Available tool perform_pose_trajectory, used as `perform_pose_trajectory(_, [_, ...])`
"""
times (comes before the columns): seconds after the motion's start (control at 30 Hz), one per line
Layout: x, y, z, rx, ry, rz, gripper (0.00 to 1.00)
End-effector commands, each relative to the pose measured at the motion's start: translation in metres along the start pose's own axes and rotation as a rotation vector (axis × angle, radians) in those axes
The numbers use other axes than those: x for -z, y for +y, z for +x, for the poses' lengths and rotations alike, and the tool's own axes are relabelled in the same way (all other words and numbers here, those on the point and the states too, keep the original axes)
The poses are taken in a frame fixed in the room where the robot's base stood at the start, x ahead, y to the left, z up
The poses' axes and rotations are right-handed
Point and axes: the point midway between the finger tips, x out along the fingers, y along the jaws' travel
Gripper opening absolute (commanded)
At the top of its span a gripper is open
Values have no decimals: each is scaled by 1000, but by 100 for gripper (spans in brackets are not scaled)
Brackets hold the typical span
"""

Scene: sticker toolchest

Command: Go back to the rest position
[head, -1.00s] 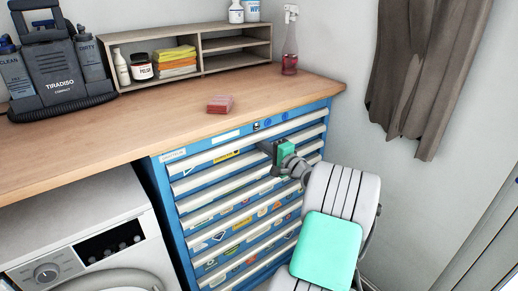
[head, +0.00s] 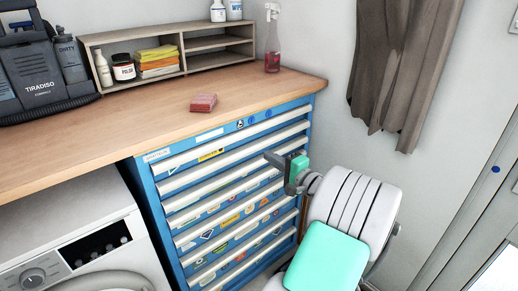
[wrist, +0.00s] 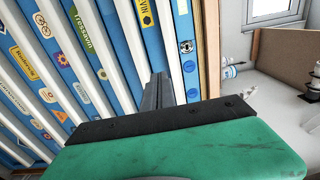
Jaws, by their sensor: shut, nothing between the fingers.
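My gripper (head: 270,157) is in front of the upper right of the blue tool chest (head: 152,205), with its fingers pointing left across the drawer fronts. In the wrist view my gripper (wrist: 158,88) shows its fingers together, with nothing between them. The drawers of the tool chest in the wrist view (wrist: 110,50) carry several stickers and look closed. I cannot tell from the head view how wide the gap is between the fingers and the drawer handles.
A wooden worktop (head: 140,122) covers the chest, with a red sponge-like block (head: 203,103) on it. A shelf unit (head: 215,63) and a spray bottle (head: 272,45) stand behind. A washing machine (head: 75,235) is at left. A curtain (head: 405,75) hangs at right.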

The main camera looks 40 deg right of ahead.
Motion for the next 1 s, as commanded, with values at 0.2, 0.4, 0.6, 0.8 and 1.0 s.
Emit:
perform_pose_trajectory(0.2, [0, 0, -20, -1, -1, 0, 0])
perform_pose_trajectory(0.4, [-51, -5, 15, -123, -114, -116, 0])
perform_pose_trajectory(0.6, [-210, -5, 51, -488, -473, -554, 0])
perform_pose_trajectory(0.8, [-322, -22, -11, -768, -791, -1013, 0])
perform_pose_trajectory(1.0, [-362, -49, -97, -926, -988, -1306, 0])
